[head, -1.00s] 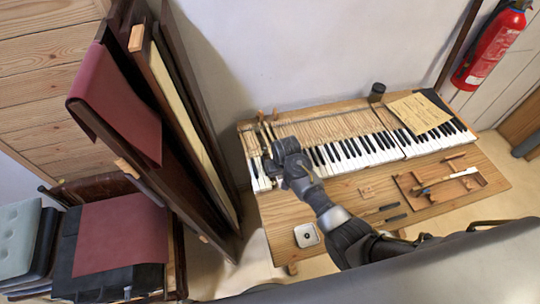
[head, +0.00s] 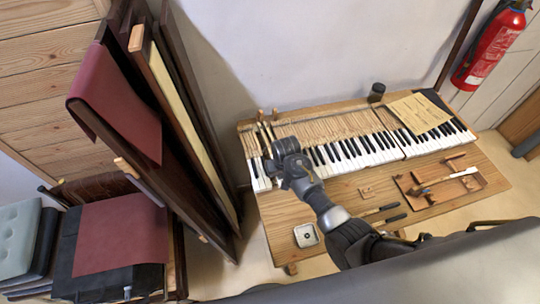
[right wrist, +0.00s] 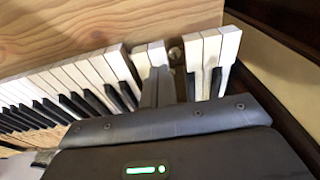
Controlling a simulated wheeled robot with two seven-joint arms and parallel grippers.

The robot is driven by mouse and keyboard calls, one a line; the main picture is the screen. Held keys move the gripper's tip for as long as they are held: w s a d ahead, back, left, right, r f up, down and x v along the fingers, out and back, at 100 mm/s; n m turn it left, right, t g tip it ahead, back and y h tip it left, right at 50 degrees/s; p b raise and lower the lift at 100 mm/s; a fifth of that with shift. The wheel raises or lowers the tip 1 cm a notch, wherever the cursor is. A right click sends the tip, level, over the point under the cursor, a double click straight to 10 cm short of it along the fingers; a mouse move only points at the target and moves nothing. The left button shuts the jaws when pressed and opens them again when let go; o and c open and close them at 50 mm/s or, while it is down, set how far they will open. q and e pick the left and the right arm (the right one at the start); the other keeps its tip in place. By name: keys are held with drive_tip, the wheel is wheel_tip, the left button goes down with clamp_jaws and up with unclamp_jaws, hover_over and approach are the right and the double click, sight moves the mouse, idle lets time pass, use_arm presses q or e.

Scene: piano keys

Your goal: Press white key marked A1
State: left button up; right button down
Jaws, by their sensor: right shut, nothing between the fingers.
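The white keys (head: 360,160) form a long row with black keys on a wooden bench. No marking such as A1 is readable on any key. My right gripper (head: 268,162) is over the left end of the keyboard, its fingers partly hidden by the wrist. In the right wrist view my right gripper (right wrist: 166,84) is shut and empty, with its fingertips over or at a pair of white keys (right wrist: 149,58). I cannot tell whether they touch. Beside them is a gap with a round metal pin (right wrist: 176,53), then a separate group of white keys (right wrist: 214,48). My left gripper is out of view.
The wooden bench (head: 440,205) holds a small wooden tray (head: 435,195), dark-handled tools (head: 390,213) and a square white dish (head: 306,235). A dark jar (head: 377,91) stands behind the keys. Tall dark panels (head: 195,150) lean left of the bench.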

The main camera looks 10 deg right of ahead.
drive_tip(key=shift+f, duration=0.2)
drive_tip(key=shift+f+b, duration=0.55)
drive_tip(key=shift+f, duration=0.55)
drive_tip(key=shift+r, duration=0.1)
drive_tip(key=shift+r, duration=0.1)
drive_tip(key=shift+r+p, duration=0.75)
drive_tip(key=shift+p, duration=0.4)
wheel_tip(320, 180, up, 7)
drive_tip(key=shift+r, duration=0.15)
drive_tip(key=shift+a, duration=0.1)
